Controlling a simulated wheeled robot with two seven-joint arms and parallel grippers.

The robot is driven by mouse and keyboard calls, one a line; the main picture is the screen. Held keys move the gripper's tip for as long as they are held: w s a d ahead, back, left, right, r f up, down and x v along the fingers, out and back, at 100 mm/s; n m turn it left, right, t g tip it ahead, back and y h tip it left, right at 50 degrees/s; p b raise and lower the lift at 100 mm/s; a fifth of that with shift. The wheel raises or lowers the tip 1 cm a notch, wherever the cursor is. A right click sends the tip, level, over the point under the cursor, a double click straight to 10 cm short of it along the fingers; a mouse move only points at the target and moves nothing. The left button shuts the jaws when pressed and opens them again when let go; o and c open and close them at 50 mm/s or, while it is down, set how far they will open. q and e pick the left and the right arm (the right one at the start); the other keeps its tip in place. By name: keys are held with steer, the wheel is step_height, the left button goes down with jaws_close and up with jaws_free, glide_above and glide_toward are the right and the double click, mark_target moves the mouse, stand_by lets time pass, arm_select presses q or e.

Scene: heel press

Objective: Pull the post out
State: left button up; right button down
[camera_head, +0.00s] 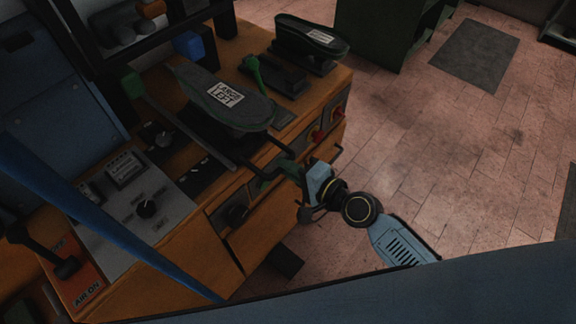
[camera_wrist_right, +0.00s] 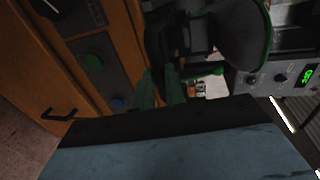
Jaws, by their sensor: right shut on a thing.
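My right gripper (camera_head: 284,167) reaches the front edge of the orange machine from the lower right. Its green fingers also show in the right wrist view (camera_wrist_right: 161,88). They are shut on a dark part that appears to be the post (camera_wrist_right: 160,38), in front of and below the sole-shaped form marked LARGE LEFT (camera_head: 222,98). The fingers and wrist partly hide the post, and I cannot tell how far it sits in the machine. My left gripper is not in view.
A second dark sole form (camera_head: 310,36) stands behind. Dark bars run around the LARGE LEFT form. A grey control panel (camera_head: 140,205) and an AIR ON lever (camera_head: 45,253) are at left.

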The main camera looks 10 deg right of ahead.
steer(key=c, duration=1.7)
jaws_free()
steer(key=shift+s+d, duration=0.1)
steer(key=shift+o, duration=1.2)
steer(key=shift+s+d, duration=0.1)
steer(key=shift+s, duration=0.05)
steer(key=b+v, duration=0.1)
steer(key=v, duration=1.2)
steer(key=shift+b, duration=0.4)
